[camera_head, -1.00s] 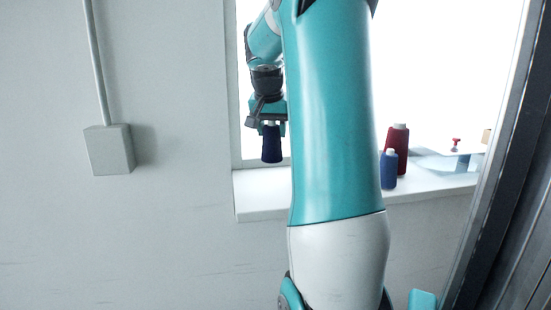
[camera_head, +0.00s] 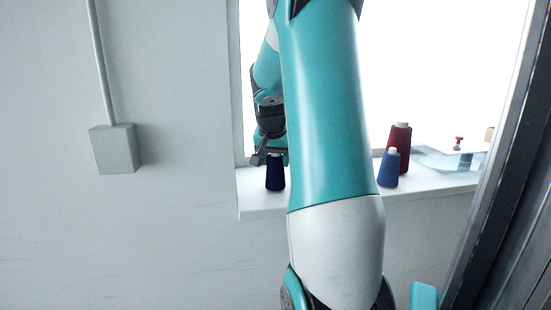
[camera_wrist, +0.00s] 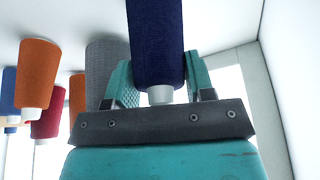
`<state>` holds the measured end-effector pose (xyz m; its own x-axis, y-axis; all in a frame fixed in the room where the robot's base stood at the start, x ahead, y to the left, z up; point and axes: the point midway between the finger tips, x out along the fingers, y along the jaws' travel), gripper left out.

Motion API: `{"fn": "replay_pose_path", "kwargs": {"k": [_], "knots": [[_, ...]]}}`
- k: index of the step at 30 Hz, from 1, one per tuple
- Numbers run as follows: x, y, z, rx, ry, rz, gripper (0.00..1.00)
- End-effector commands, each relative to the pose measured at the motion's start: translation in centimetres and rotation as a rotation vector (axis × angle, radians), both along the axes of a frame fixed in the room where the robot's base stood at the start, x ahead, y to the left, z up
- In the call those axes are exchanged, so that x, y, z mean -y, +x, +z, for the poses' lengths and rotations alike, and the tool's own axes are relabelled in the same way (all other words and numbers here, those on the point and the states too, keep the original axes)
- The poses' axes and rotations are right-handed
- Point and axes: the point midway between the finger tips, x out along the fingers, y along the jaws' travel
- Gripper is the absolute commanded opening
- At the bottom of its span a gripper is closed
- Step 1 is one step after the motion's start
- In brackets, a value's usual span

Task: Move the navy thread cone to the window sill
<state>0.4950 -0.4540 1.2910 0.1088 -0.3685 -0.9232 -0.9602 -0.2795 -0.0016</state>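The navy thread cone (camera_head: 275,174) is upright with its white tip up, at the left end of the window sill (camera_head: 258,203). Its base appears at or just above the sill surface; I cannot tell whether it touches. My gripper (camera_head: 271,160) points down over the cone's top. The cone's wide end is cut off by the wrist view's top edge.
A blue cone (camera_head: 389,169) and a dark red cone (camera_head: 400,140) stand right on the sill, near a clear tray (camera_head: 430,160). The wrist view shows a grey cone (camera_wrist: 104,62) close by and an orange cone (camera_wrist: 37,72). My arm hides the sill's middle in the head view.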

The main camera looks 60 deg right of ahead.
Motion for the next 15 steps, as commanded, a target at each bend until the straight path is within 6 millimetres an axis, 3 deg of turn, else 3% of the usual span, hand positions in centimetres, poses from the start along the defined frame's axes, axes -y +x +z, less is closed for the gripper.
{"fn": "replay_pose_path", "kwargs": {"k": [1, 3, 15], "knots": [[-0.01, 0.0, -0.06, 0.0, 0.001, 0.0, 0.6], [-0.01, 0.0, -0.05, 0.0, 0.001, 0.0, 0.74], [-0.23, -0.03, 0.84, 0.001, -0.002, 0.0, 0.74]]}}
